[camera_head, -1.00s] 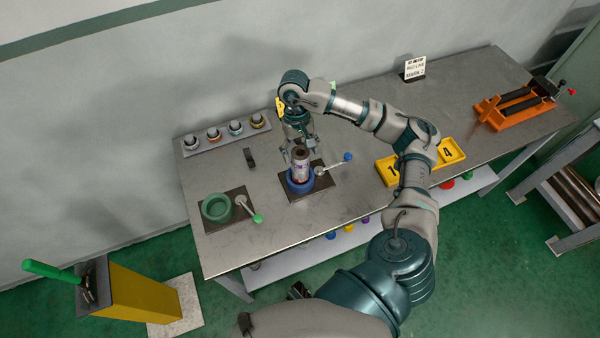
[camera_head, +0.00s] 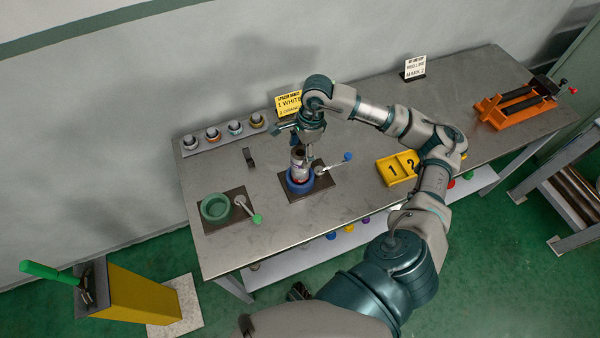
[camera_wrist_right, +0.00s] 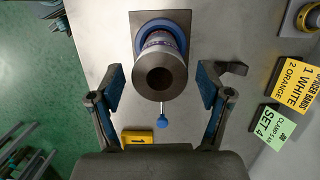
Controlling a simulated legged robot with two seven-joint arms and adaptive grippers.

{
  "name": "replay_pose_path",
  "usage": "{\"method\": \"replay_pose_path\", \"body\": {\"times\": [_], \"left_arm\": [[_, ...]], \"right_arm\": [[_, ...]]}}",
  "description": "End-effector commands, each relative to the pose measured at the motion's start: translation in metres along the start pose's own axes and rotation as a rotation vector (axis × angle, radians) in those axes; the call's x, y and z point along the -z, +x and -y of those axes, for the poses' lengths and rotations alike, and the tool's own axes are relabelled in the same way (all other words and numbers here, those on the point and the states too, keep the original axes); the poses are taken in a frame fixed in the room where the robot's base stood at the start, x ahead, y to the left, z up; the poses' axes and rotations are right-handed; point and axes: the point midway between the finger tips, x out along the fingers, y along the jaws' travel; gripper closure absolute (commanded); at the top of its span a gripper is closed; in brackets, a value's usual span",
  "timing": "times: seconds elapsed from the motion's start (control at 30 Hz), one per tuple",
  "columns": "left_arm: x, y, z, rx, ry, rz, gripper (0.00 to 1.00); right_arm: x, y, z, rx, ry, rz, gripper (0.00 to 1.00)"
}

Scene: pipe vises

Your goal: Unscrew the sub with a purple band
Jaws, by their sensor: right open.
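The sub (camera_head: 299,160) stands upright in the blue vise (camera_head: 300,185) on the bench. In the right wrist view the sub (camera_wrist_right: 160,70) shows from above as a dark open-ended pipe, with a purple-tinged band low on its pale body, inside the blue ring (camera_wrist_right: 160,27). My right gripper (camera_wrist_right: 163,92) is open, its two fingers spread apart on either side of the sub and not touching it. In the head view the right gripper (camera_head: 308,148) is just above and behind the sub.
A green vise (camera_head: 216,208) with a green-knobbed handle sits left. The blue vise's handle (camera_head: 347,157) sticks out right. Several subs stand in a rack (camera_head: 222,135) at the back. A yellow numbered tray (camera_head: 397,168) and an orange stand (camera_head: 515,106) are right.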

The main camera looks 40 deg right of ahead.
Motion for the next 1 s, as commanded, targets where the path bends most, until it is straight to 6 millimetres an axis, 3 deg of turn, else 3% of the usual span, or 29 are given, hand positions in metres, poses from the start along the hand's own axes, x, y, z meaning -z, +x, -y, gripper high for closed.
{"method": "replay_pose_path", "body": {"times": [0.1,0.23,0.77,1.0], "left_arm": [[-0.0025,0.0024,0.0013,0.002,0.001,0.005,0.60],[-0.0032,0.0028,0.0018,0.003,0.001,0.006,0.60],[-0.0067,0.0049,0.0033,0.005,0.002,0.013,0.60],[-0.0071,0.0049,0.0038,0.006,0.002,0.013,0.60]], "right_arm": [[0.0004,0.0014,-0.0005,0.034,0.174,-0.002,0.22],[-0.0002,0.0010,-0.0001,0.056,0.280,0.000,0.22],[0.0000,0.0012,-0.0007,0.057,0.296,-0.001,0.22],[-0.0001,0.0011,-0.0007,0.057,0.296,-0.001,0.80]]}}
